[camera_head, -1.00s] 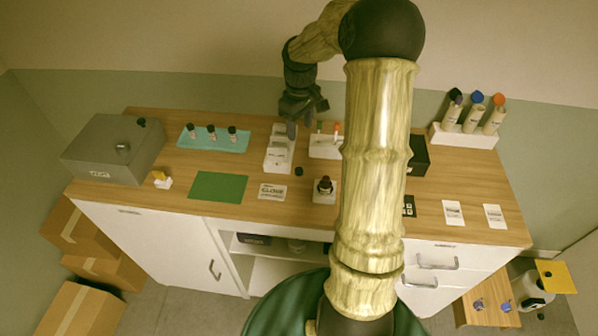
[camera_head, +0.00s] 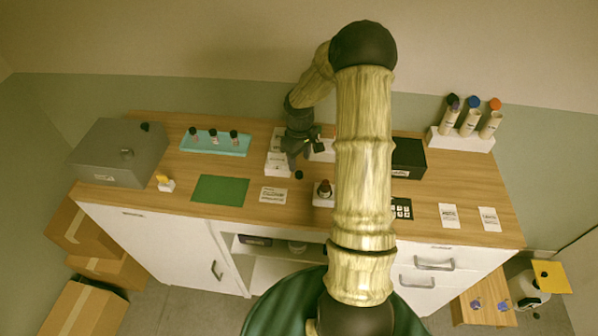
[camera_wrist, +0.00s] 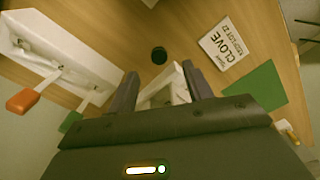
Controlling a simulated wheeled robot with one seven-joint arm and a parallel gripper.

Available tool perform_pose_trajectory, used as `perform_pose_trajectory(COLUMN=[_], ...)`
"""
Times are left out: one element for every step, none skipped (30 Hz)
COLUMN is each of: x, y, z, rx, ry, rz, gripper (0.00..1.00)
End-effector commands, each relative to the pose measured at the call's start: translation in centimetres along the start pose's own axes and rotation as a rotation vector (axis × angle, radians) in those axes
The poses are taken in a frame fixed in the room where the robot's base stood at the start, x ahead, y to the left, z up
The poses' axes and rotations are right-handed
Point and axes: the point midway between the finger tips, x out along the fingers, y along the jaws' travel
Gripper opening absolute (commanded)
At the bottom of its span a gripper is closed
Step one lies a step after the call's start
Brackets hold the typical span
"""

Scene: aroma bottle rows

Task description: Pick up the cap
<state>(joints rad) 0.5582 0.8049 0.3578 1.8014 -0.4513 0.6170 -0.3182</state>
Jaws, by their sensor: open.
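A small round black cap (camera_head: 299,174) lies on the wooden tabletop, right of the white stand and just beyond the CLOVE card. It also shows in the wrist view (camera_wrist: 159,55), ahead of and between my fingertips. My gripper (camera_head: 291,162) is open and empty, above the table beside the white stand and close to the cap. In the wrist view, my gripper's two fingers (camera_wrist: 160,76) are spread apart, with part of a white stand (camera_wrist: 165,90) showing between them. No contact with the cap is visible.
The CLOVE card (camera_head: 273,195) and green mat (camera_head: 220,190) lie nearby. A white rack with an orange-tipped item (camera_wrist: 45,55) stands at left in the wrist view. Bare wood surrounds the cap.

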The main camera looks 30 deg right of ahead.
Motion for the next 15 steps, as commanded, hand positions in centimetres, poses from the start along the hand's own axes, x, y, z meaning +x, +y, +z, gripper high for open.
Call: perform_pose_trajectory(x=[0.47, 0.71, 0.91, 1.00, 1.06, 1.08, 1.08, 1.08, 1.08, 1.07, 1.07, 1.08, 1.11, 1.17, 1.31], y=[-0.08, -0.07, -0.05, -0.04, -0.03, -0.02, -0.01, -0.01, -0.01, -0.01, -0.01, -0.01, -0.01, -0.01, -0.01], z=[0.03, 0.02, 0.00, -0.01, -0.01, -0.01, -0.01, -0.01, -0.01, -0.01, -0.01, -0.01, -0.01, -0.02, -0.03], rx=[0.000, 0.000, 0.000, -0.001, -0.001, 0.000, 0.000, 0.000, 0.000, 0.000, 0.000, 0.000, 0.000, 0.000, 0.000], ry=[-0.003, -0.002, 0.000, 0.000, 0.000, 0.001, 0.001, 0.001, 0.001, 0.001, 0.001, 0.000, 0.000, 0.000, -0.001], rz=[-0.002, -0.002, 0.000, 0.000, 0.000, 0.001, 0.001, 0.001, 0.001, 0.001, 0.001, 0.000, 0.000, 0.000, -0.001], gripper=[0.51, 0.51, 0.51, 0.51, 0.51, 0.51, 0.51, 0.51, 0.51, 0.51, 0.51, 0.51, 0.51, 0.51, 0.51])
